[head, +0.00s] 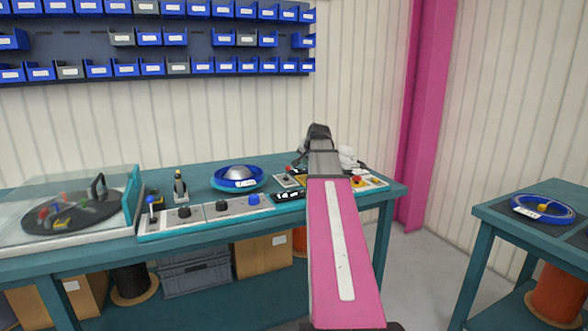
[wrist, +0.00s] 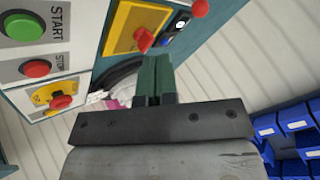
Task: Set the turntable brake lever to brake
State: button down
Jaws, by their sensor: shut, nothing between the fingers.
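My gripper (wrist: 155,62) is shut and empty; its dark green fingers are together in the wrist view. Just past the fingertips is a red-knobbed lever (wrist: 144,40) by a yellow plate on a panel; I cannot tell whether they touch. A second red knob (wrist: 200,8) shows at the top edge. No brake label is readable, so I cannot tell which lever is the turntable brake or its setting. In the head view, my pink arm reaches over the bench's right end and hides the gripper. A blue-knobbed lever (head: 152,202) stands at the left of the front panel.
The wrist view shows a green START button (wrist: 22,26), a red STOP button (wrist: 37,68) and a red button on yellow (wrist: 61,102). A clear-covered turntable (head: 72,214) is at the bench's left. A blue reel (head: 238,183) sits mid-bench. Blue bins (head: 40,73) hang behind.

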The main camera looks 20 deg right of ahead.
jog(key=x, duration=1)
jog(key=shift+w+f, duration=0.1)
jog(key=shift+w, duration=0.05)
jog(key=shift+w+a+r, duration=0.3)
jog(key=shift+w+a, duration=0.45)
jog(key=shift+w, duration=0.15)
jog(key=shift+w+a+r, duration=0.15)
jog(key=shift+w+a, duration=0.3)
jog(key=shift+w, duration=0.05)
jog(key=shift+w+r, duration=0.1)
jog(key=shift+w, duration=0.05)
jog(key=shift+w+r+g, duration=0.15)
jog(key=shift+g, duration=0.25)
